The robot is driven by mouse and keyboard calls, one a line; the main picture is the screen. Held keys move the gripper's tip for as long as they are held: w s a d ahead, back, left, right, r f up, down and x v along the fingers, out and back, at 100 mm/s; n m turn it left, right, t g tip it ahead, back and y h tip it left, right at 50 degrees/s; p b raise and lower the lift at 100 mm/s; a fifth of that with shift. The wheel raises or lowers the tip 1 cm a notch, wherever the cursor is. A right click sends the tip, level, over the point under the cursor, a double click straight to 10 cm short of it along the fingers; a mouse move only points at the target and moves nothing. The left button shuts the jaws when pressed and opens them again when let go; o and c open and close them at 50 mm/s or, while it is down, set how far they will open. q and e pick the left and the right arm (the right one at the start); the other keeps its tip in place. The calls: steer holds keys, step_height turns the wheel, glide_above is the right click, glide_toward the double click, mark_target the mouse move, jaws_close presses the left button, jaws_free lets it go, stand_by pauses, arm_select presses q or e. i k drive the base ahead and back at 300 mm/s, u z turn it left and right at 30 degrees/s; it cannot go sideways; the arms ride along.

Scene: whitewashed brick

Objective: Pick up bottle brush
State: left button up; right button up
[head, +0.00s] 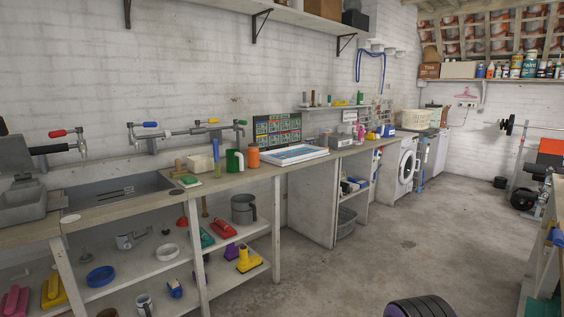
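I cannot make out a bottle brush for certain. A slim upright item (216,156), bluish above and yellowish below, stands on the counter (240,182) right of the sink; it is too small to tell whether it is a brush. Left of it is a wooden-handled item (178,168) with a green-edged block beside it. Neither of my grippers is in view, and nothing is seen held.
The counter also holds a green mug (235,161), an orange canister (253,157) and a white tray (293,154). A sink (120,192) is at left. Shelves below carry a grey pot (244,209) and brushes. Concrete floor (350,265) is open at right; a purple-black round object (420,307) lies at the bottom.

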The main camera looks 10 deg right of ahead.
mark_target(216, 149)
steer(key=z, duration=0.7)
steer(key=i, duration=1.95)
steer(key=u, duration=0.95)
steer(key=i, duration=0.7)
steer(key=u, duration=0.8)
